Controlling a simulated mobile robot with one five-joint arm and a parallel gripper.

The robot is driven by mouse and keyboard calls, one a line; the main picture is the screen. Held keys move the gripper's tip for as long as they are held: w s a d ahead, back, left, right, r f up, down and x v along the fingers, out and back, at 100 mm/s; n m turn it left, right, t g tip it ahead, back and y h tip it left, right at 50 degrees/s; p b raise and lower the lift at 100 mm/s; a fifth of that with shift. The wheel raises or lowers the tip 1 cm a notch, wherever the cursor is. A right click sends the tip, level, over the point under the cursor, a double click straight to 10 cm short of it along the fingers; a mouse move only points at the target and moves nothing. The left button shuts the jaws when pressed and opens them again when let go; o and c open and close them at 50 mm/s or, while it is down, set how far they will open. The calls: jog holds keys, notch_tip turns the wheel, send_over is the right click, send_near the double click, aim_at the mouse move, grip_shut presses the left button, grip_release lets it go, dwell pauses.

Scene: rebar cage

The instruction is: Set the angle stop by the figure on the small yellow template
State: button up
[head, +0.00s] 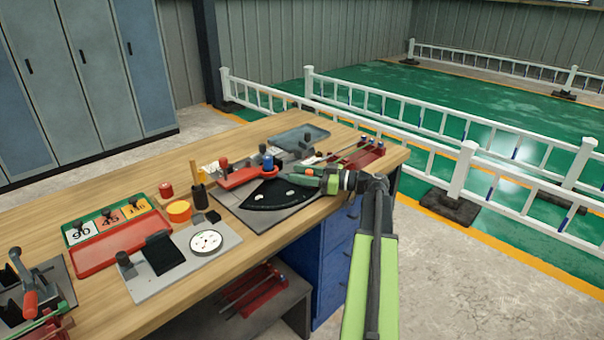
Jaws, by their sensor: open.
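The yellow card's figure is too small to read surely. The bending plate (245,213) carries a black angle sector (262,196) with small white marks. A red lever (240,178) and a blue knob (267,163) stand at the sector's back edge. The angle stop's setting cannot be told. My gripper (292,178) is open, over the plate's right side. It hides part of the plate; contact cannot be told.
A red tray (121,247), a dial gauge (206,242) on a grey plate, a yellow cup (178,210) and a black upright holder (199,194) stand left of the sector. A grey tray (299,138) lies behind. Rods in a red rack (366,155) are at the right end.

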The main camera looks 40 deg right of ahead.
jog(key=v, duration=1.7)
jog(key=shift+s, duration=0.2)
